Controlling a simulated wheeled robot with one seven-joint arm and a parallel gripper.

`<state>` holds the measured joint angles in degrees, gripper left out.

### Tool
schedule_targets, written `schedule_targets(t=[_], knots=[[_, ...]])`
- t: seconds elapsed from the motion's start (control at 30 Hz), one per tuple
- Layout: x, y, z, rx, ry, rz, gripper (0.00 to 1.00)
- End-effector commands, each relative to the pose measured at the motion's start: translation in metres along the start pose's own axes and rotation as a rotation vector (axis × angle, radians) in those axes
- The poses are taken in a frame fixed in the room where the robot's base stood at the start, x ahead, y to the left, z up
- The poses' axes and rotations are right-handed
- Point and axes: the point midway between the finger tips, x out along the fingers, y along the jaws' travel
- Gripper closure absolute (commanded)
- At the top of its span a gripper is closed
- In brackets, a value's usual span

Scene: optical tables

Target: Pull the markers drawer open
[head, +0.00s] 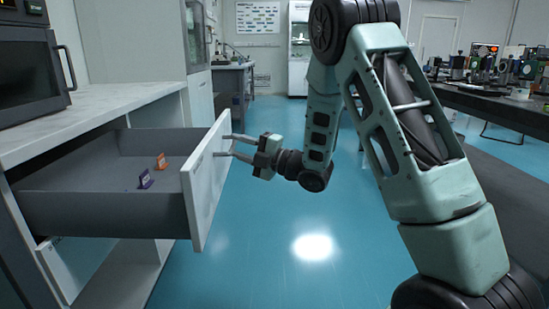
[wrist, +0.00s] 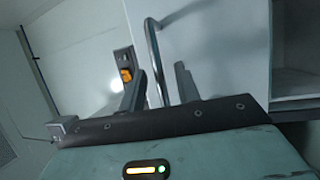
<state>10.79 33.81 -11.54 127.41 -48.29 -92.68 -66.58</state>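The drawer (head: 110,214) is pulled far out of the left-hand counter, with grey walls and a white front panel (head: 208,182). An orange item (head: 161,161) and a dark purple item (head: 146,179) stand inside it; no marker label is readable. My gripper (head: 234,146) is at the outer face of the front panel. In the wrist view, the metal bar handle (wrist: 154,52) runs between my two gripper fingers (wrist: 158,86), which stand apart with gaps beside the bar. Whether a finger touches the bar is unclear.
A white countertop (head: 100,112) with a dark oven-like device (head: 30,75) is above the drawer. An open shelf space is below it. Blue floor (head: 300,215) is clear in front of the drawer. A black optical table (head: 495,105) with instruments stands at the right.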

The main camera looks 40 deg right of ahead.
Motion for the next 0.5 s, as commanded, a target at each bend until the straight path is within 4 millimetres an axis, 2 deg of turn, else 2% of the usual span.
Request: schedule_targets(t=[0.3,0.5], knots=[[-0.075,0.0,0.001,0.002,-0.007,-0.002,0.68],[-0.118,0.0,0.002,0.002,-0.007,-0.003,0.68]])
